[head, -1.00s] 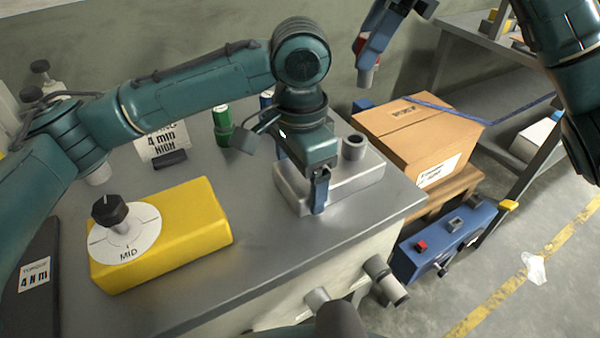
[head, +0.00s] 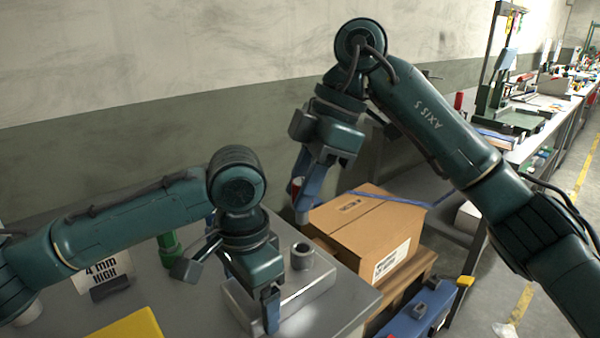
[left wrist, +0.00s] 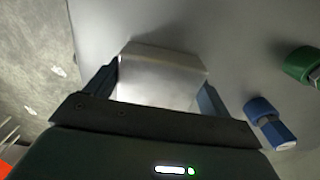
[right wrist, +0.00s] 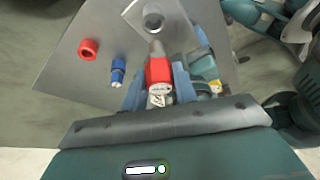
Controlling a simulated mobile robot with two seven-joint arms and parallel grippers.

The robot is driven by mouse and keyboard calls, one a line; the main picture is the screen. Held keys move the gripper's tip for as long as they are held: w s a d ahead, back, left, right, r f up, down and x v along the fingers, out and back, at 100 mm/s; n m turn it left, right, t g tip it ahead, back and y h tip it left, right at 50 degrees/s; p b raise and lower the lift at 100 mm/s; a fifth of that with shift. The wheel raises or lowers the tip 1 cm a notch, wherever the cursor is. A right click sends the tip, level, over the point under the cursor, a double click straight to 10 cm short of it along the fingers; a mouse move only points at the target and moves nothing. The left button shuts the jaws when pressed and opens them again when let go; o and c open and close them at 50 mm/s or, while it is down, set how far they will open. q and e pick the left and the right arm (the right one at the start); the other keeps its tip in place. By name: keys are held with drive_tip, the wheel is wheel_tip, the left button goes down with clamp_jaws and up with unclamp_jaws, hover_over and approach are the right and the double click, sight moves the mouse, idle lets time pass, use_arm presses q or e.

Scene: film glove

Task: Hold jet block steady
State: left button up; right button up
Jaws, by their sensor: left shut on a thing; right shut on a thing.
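The silver jet block (head: 318,285) lies on the grey workbench near its right end, with a short round collar (head: 302,256) on top. My left gripper (head: 250,288) is shut on the block from above; the left wrist view shows the block (left wrist: 162,75) between both fingers. My right gripper (head: 308,185) is shut on a red tool (right wrist: 159,72) with a grey cylindrical tip (head: 302,216). The tip hangs above the collar, apart from it in the head view. The right wrist view shows the tip pointing towards the collar (right wrist: 154,20); the exact gap is unclear.
A yellow block (head: 130,326), a sign (head: 104,268) and a green cylinder (head: 169,249) are on the bench. A cardboard box (head: 365,232) and blue case (head: 420,308) sit to the right.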

sight(303, 221)
drive_tip(key=shift+f+n, duration=0.5)
drive_tip(key=shift+f, duration=1.3)
drive_tip(key=shift+f, duration=1.75)
drive_tip(key=o, duration=1.1)
drive_tip(key=shift+c, duration=0.2)
drive_tip(key=v, duration=1.2)
drive_tip(key=shift+w, duration=0.2)
